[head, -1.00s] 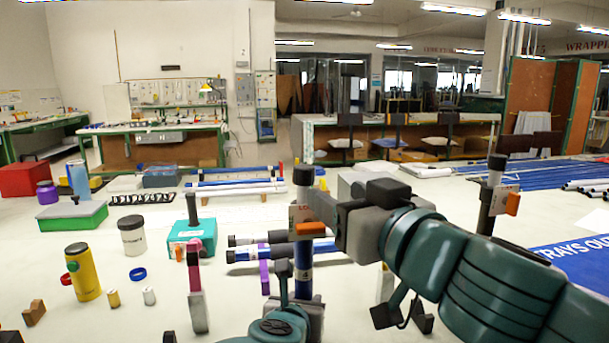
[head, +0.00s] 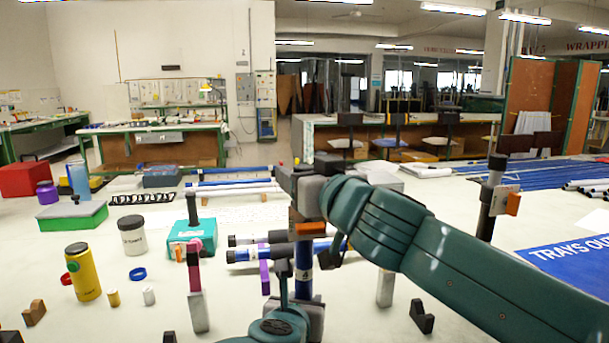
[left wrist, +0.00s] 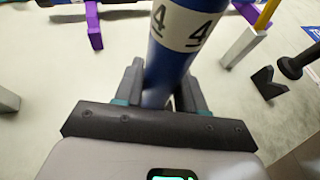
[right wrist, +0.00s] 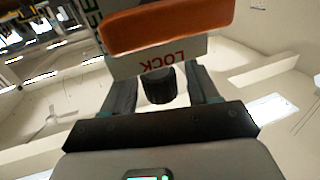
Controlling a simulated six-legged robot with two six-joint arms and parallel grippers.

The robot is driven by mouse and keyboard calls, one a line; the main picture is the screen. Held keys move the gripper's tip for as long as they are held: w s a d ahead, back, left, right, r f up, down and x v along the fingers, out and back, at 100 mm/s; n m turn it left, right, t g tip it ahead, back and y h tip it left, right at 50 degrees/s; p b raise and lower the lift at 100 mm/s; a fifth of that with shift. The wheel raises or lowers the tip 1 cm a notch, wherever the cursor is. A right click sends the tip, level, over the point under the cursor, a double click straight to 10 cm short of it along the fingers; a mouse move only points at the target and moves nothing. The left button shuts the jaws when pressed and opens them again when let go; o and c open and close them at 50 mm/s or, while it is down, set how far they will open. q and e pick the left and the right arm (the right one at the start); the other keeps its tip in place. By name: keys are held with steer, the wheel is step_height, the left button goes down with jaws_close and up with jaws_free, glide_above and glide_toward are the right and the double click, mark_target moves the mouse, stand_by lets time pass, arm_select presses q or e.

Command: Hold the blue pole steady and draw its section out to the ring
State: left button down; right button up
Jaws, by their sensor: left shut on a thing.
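The blue pole (head: 304,258) stands upright at the middle of the head view. A white label with a 4 shows on it in the left wrist view (left wrist: 185,28). Its lock collar has an orange lever (head: 311,228), which also shows in the right wrist view (right wrist: 165,27). My left gripper (head: 302,300) is shut on the pole's lower part. My right gripper (head: 294,180) is at the pole's top, above the collar. Its fingers stand apart on either side of the section's black end (right wrist: 158,86), with gaps showing. I cannot make out a ring mark on the section.
A second pole with an orange lever (head: 490,200) stands at the right. Lying rods (head: 270,238) on purple supports are just behind. A teal box (head: 191,238), a yellow bottle (head: 82,272) and a loose blue ring (head: 137,274) are at the left. Grey blocks stand nearby.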

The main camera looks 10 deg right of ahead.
jaws_close()
step_height(320, 180, up, 8)
steer(key=shift+r, duration=0.1)
stand_by(0.5)
steer(key=shift+o, duration=0.2)
jaws_free()
steer(key=v, duration=1.2)
steer(key=shift+s, duration=0.1)
